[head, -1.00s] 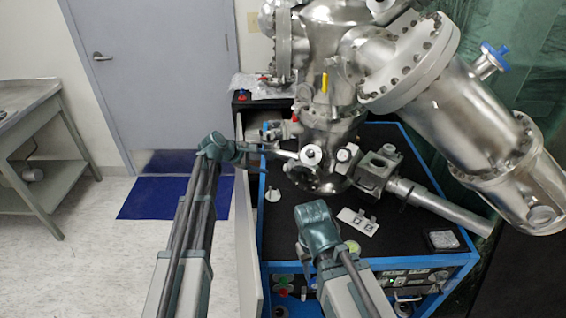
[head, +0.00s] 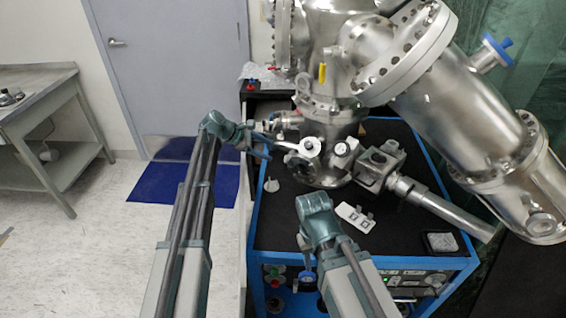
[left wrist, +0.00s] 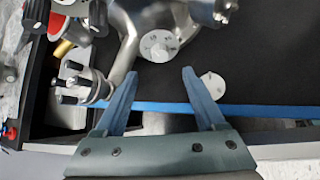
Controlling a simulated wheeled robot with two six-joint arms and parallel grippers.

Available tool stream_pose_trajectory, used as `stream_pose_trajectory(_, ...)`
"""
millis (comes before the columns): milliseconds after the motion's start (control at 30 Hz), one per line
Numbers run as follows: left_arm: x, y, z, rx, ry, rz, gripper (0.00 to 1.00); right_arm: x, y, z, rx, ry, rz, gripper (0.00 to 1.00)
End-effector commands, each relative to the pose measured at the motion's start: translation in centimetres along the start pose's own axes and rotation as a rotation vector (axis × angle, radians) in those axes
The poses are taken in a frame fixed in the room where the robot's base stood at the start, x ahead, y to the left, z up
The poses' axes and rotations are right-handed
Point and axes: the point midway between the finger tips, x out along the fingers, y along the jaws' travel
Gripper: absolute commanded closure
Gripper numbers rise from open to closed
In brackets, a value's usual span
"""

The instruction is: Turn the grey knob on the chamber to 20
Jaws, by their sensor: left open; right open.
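A round light-grey knob (head: 309,147) with small marks on its face sits on the lower part of the silver chamber (head: 325,110). In the left wrist view the knob (left wrist: 160,45) lies just beyond the fingertips, near the middle between them. My left gripper (head: 268,147) is open and empty, to the left of the knob in the head view. In the left wrist view its fingers (left wrist: 160,73) are apart with nothing between them. The number on the knob cannot be read. My right gripper (head: 305,242) is near the cart's front edge, its fingers mostly hidden.
A second round dial (head: 343,148) is right of the knob. A pronged metal fitting (left wrist: 85,85) stands left of my left fingers. A pale disc (head: 271,185) and a white plate (head: 355,217) lie on the black cart top (head: 290,225). A large silver cylinder (head: 465,120) slants down to the right.

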Motion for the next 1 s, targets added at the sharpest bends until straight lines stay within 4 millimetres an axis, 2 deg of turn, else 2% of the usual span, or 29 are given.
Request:
stream_pose_trajectory(33, 1.7, -0.2, -0.5, 0.002, 0.000, -0.001, 0.28, 1.5, -0.1, -0.1, 0.000, 0.000, 0.000, 0.58)
stream_pose_trajectory(100, 3.2, -0.2, -0.5, 0.003, -0.001, -0.002, 0.28, 2.5, -0.2, -0.1, 0.000, 0.000, 0.000, 0.58)
stream_pose_trajectory(400, 7.9, -0.1, -0.3, 0.002, 0.000, -0.001, 0.28, 5.5, -0.5, -0.3, 0.000, 0.000, 0.000, 0.58)
stream_pose_trajectory(600, 9.2, 0.0, -0.1, 0.000, 0.001, 0.001, 0.28, 6.2, -0.6, -0.4, -0.001, 0.000, 0.000, 0.58)
stream_pose_trajectory(967, 9.3, 0.0, 0.0, 0.000, 0.001, 0.001, 0.28, 6.2, -0.6, -0.4, 0.000, 0.000, 0.000, 0.58)
stream_pose_trajectory(1000, 9.3, 0.0, 0.0, 0.000, 0.001, 0.001, 0.35, 6.2, -0.6, -0.4, 0.000, 0.000, 0.000, 0.58)
